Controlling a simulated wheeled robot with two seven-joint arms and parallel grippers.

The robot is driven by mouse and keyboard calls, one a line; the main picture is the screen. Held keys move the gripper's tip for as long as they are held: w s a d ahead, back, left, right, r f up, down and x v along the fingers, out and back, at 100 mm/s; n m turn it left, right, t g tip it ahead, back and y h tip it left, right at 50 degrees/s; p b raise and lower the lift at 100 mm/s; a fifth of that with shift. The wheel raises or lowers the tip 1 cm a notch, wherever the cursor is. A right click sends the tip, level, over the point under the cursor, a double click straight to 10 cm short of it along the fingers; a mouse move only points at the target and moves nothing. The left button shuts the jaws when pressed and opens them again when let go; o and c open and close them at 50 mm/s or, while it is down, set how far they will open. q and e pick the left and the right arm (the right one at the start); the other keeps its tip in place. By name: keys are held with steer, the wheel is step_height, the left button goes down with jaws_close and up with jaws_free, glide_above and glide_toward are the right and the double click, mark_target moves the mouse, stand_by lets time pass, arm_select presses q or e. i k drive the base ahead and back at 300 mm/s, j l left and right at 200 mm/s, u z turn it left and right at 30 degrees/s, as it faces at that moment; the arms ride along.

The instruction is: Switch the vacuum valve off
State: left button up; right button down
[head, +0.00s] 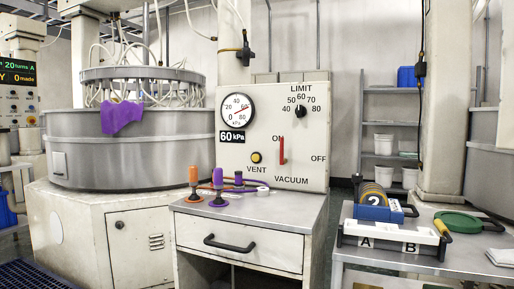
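The vacuum valve's red lever (282,151) is on the front of a pale control panel (262,180), above the word VACUUM. The lever stands upright. It points up to the ON mark, which the lever's top partly covers. The OFF mark is to the right of the lever, near the panel's right edge. Neither of my grippers shows in the head view.
A round gauge (237,114), a LIMIT knob (299,112) and a yellow VENT button (256,157) share the panel. Orange and purple-handled tools (217,188) stand on the cabinet top below. A side table (440,258) at right holds a blue rack and a white A/B tray.

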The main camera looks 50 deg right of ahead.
mark_target(282, 162)
steer(key=i+j+z, duration=0.15)
steer(key=i+z, duration=0.35)
steer(key=i+j+z, duration=0.35)
steer(key=i+z, duration=0.15)
steer(key=i+j+z, duration=0.5)
steer(key=k+j, duration=0.05)
